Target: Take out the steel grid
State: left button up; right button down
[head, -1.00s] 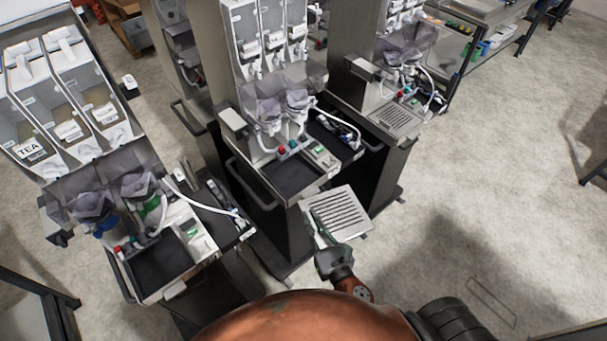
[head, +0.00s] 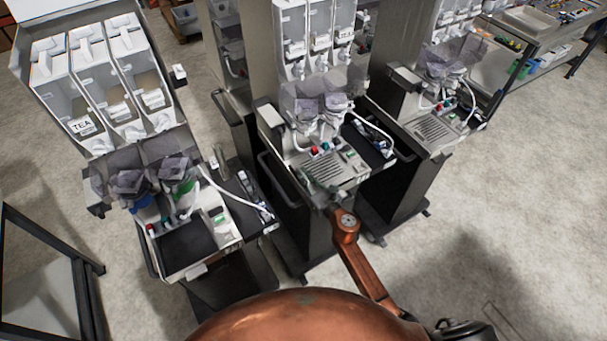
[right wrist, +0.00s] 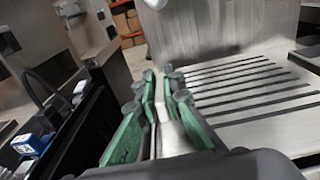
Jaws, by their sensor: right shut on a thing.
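The steel grid (head: 326,170) is a flat slotted plate. In the head view it lies over the tray bay of the middle dispenser (head: 318,90); I cannot tell whether it rests there or is held just above. My right gripper (right wrist: 166,88) is shut on the grid's near edge strip in the right wrist view, with the slotted surface (right wrist: 245,88) stretching to the right. In the head view this gripper (head: 335,190) is small and partly hidden behind my orange arm link. My left gripper is not in view.
A left dispenser (head: 105,85) has a bare dark tray. A right dispenser (head: 445,85) has its own slotted grid (head: 434,130). A side handle (head: 283,185) juts from the middle dispenser's left. A steel table (head: 545,22) stands at the back right. The right floor is clear.

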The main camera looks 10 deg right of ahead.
jog(key=shift+p+v, duration=0.4)
jog(key=shift+v, duration=1)
jog(key=shift+s, duration=0.3)
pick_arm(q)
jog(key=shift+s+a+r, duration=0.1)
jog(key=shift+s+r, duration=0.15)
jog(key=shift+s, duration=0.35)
pick_arm(e)
jog(key=f+v, duration=0.1)
jog(key=v, duration=1.5)
jog(key=shift+s, duration=0.35)
jog(key=shift+r, duration=0.1)
